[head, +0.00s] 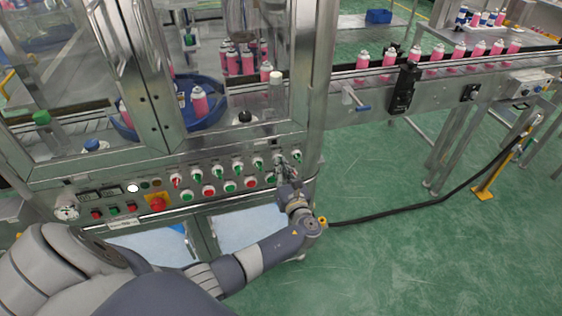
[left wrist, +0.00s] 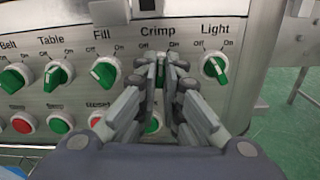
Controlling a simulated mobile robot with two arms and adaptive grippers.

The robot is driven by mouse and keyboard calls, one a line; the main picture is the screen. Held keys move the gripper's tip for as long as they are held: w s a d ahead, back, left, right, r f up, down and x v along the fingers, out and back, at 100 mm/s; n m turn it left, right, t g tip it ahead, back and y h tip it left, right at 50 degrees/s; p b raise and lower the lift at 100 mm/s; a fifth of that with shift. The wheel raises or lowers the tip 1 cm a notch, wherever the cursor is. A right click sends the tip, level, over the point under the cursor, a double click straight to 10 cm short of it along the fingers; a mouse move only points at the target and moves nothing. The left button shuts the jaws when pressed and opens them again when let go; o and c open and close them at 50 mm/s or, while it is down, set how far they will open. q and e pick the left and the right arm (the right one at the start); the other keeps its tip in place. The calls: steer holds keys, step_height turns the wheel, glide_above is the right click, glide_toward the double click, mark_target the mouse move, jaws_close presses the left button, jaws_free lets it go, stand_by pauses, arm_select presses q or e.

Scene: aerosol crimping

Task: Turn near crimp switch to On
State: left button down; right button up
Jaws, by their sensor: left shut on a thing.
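The control panel (head: 150,200) of the crimping machine carries a row of green-and-white rotary switches. In the left wrist view the labels read Belt, Table, Fill, Crimp and Light, with Off and On marks. My left gripper (left wrist: 160,68) is at the switch under the Crimp label, its fingers closed on both sides of that knob. The crimp switch (left wrist: 160,60) is mostly hidden by the fingers, so I cannot tell its angle. In the head view my left gripper (head: 287,170) reaches the panel's right end. My right gripper is out of view.
The fill switch (left wrist: 105,70) and the light switch (left wrist: 214,67) sit close on either side of my fingers. Green and red push buttons line the row below. A conveyor (head: 440,75) with pink cans runs to the right. Green floor is open at lower right.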

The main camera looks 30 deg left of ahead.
arm_select(q)
steer(key=shift+m+p, duration=1.45)
steer(key=shift+m, duration=0.85)
steer(key=c, duration=1.7)
jaws_free()
